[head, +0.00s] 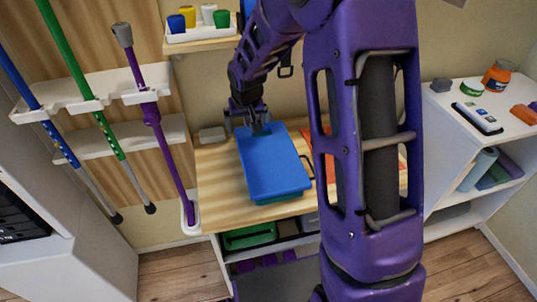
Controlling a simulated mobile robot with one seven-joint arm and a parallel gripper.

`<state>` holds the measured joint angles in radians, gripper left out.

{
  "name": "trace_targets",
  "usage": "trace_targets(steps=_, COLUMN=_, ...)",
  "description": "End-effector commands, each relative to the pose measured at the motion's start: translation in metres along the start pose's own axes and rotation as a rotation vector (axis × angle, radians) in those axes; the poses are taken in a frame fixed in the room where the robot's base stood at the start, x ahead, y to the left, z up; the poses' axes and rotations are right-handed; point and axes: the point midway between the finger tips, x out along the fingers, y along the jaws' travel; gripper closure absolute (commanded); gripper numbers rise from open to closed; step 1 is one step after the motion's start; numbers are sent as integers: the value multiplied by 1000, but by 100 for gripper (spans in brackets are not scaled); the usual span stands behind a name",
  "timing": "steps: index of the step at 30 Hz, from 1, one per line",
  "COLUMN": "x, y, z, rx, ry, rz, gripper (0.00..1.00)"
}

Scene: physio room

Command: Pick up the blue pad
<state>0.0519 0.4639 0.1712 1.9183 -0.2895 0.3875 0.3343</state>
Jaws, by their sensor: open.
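The blue pad (273,165) lies flat on the light wooden top of a stand (220,205) in the head view. A teal-green layer (285,198) shows under its near edge. My gripper (250,122) is open at the pad's far edge, pointing down. One dark finger appears to overlap the pad's far end; I cannot tell whether it touches the pad. The fingertips are partly hidden.
An orange-red item (332,155) lies to the right of the pad, mostly behind my arm. A small grey block (212,134) is at the back left. A rack of poles (85,102) stands left, a white shelf (487,125) right. Bare wood remains left of the pad.

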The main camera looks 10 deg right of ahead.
Motion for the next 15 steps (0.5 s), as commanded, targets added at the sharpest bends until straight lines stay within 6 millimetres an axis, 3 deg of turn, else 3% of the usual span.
trace_targets(steps=9, x=44, y=-2, z=-3, rx=0, ry=-1, rz=0, gripper=0)
trace_targets(steps=15, x=48, y=-2, z=-4, rx=0, ry=2, rz=1, gripper=0)
